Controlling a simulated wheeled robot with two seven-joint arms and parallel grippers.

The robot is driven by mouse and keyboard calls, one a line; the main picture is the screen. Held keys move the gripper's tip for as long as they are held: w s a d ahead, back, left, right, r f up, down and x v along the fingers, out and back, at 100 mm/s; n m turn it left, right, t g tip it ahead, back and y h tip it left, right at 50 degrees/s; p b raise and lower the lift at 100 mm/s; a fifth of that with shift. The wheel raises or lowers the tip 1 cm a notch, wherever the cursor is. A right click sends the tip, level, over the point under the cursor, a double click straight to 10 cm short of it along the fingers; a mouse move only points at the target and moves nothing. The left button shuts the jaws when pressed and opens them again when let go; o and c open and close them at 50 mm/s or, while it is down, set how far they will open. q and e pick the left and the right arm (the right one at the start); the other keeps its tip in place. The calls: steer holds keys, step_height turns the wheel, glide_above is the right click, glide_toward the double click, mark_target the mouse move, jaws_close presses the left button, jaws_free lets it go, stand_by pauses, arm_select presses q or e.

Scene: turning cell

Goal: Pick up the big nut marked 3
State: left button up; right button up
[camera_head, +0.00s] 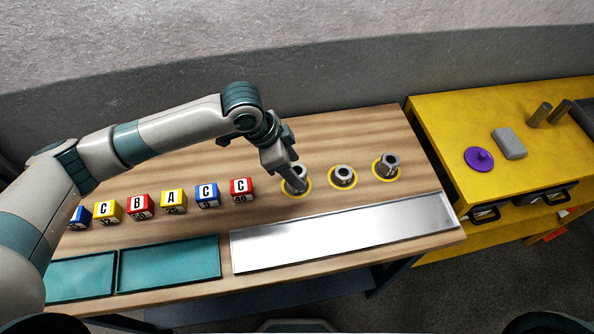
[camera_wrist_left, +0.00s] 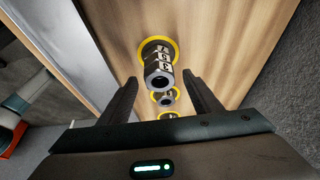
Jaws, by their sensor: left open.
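Three grey nuts stand upright on yellow-ringed spots on the wooden table. The left nut (camera_head: 301,171) is partly hidden by my left gripper (camera_head: 293,183); the middle nut (camera_head: 343,174) and right nut (camera_head: 388,163) are clear of it. I cannot read in the head view which one is marked 3. In the left wrist view, my open left gripper (camera_wrist_left: 162,82) has its two fingers apart, with the large nut (camera_wrist_left: 159,74) showing between the tips. It bears white marked faces that I cannot read surely. Two smaller-looking nuts show beyond it. My right gripper is not in view.
A row of lettered blocks (camera_head: 174,201) stands left of the nuts. A long metal tray (camera_head: 340,232) and teal trays (camera_head: 170,263) lie along the front edge. A yellow cabinet (camera_head: 450,130) at right carries a purple lidded thing (camera_head: 479,160) and a grey block (camera_head: 509,143).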

mark_target(296, 171)
arm_select(q)
steer(key=shift+c, duration=0.6)
steer(key=c, duration=1.2)
steer(key=shift+o, duration=0.2)
steer(key=shift+r, duration=0.1)
steer(key=shift+r, duration=0.1)
steer(key=shift+r+b, duration=0.6)
steer(key=shift+r, duration=0.05)
steer(key=shift+d+r+b, duration=0.25)
steer(key=shift+r+b, duration=0.4)
steer(key=shift+r, duration=0.6)
steer(key=s+d+r+b, duration=0.1)
steer(key=d+r+b, duration=0.3)
steer(key=d+r, duration=0.3)
steer(key=shift+d, duration=2.05)
